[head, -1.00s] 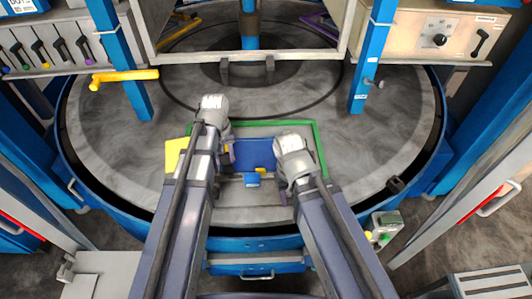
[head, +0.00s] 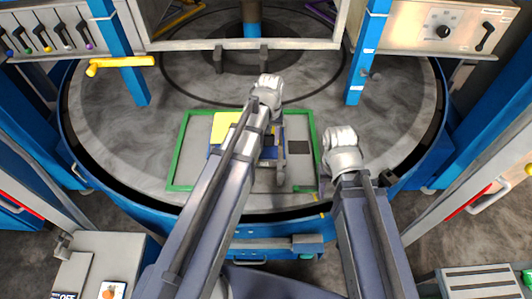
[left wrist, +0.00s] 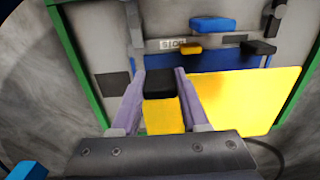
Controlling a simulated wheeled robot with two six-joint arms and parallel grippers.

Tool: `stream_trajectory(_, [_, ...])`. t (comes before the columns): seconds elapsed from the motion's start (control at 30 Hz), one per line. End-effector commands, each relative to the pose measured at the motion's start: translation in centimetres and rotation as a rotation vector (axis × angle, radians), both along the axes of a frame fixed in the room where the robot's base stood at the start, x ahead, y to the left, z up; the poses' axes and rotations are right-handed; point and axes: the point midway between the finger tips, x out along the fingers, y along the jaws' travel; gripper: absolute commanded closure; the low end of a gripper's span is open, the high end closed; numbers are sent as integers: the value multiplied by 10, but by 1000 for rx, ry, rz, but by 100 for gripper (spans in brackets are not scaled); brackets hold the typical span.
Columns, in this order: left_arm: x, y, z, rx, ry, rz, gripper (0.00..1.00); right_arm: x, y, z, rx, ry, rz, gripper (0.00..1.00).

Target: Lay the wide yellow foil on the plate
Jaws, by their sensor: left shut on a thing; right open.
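The wide yellow foil (head: 225,127) is a flat bright sheet inside the green frame, over part of the blue plate (head: 214,153). It fills much of the right side in the left wrist view (left wrist: 237,100), where a strip of the plate (left wrist: 222,62) shows past its edge. My left gripper (head: 272,148) is shut on a black grip (left wrist: 160,82) that appears to belong to the foil. I cannot tell whether the foil touches the plate. My right gripper (head: 324,187) is open at the frame's right side, its fingers mostly hidden.
The green frame (head: 176,150) lies on the grey round table (head: 410,120). A dark square (head: 298,147) is right of the plate. A yellow handle (head: 120,62) juts out at back left.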

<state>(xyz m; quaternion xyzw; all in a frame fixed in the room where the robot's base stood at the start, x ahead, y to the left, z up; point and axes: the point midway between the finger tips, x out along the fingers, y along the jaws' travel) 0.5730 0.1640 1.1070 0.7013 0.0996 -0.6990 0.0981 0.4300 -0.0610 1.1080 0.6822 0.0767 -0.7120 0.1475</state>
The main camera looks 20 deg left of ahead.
Motion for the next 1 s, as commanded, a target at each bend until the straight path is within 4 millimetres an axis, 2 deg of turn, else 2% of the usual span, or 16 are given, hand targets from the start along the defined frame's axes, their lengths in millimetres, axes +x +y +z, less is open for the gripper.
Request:
stream_trajectory(0.03, [0,0,-17,0,0,0,100,0,0,-17,0,0,0,50])
stream_trajectory(0.2, [0,0,-40,0,0,0,100,0,0,-40,-1,0,6,50])
stream_trajectory(0.47, [0,0,-42,0,0,0,100,0,0,-42,-2,0,9,50])
stream_trajectory(0.8, [0,0,-79,0,0,0,100,0,0,-79,-2,1,14,50])
stream_trajectory(1.0, [0,0,-78,0,0,0,100,0,0,-78,-2,1,14,50])
